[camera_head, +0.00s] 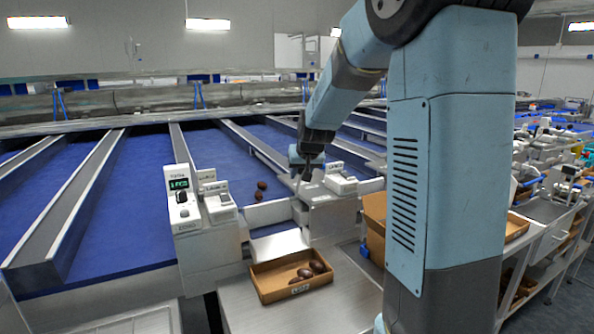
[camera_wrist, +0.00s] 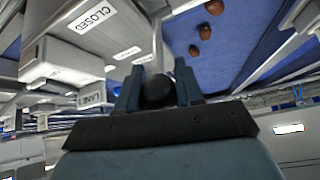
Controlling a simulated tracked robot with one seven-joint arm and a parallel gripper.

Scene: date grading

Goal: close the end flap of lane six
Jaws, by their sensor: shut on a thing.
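My gripper (camera_wrist: 157,88) is shut on a dark round knob (camera_wrist: 157,92) at the end of a pale rod (camera_wrist: 157,45). In the head view my gripper (camera_head: 303,172) is above the white housing right of a lane's end, and the knob is hard to make out. A white panel (camera_head: 268,213) stands across that lane's end, likely the flap, above a pale chute (camera_head: 278,246). The wrist view shows a CLOSED label (camera_wrist: 90,17) on a white part left of the rod, and a LANE label (camera_wrist: 92,98); its number is unreadable.
Several brown dates (camera_head: 262,185) lie on the blue belt behind the panel. A cardboard tray (camera_head: 270,292) with dates stands on the metal table (camera_head: 240,305) below the chute. A white control unit (camera_head: 182,200) stands left of the lane end.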

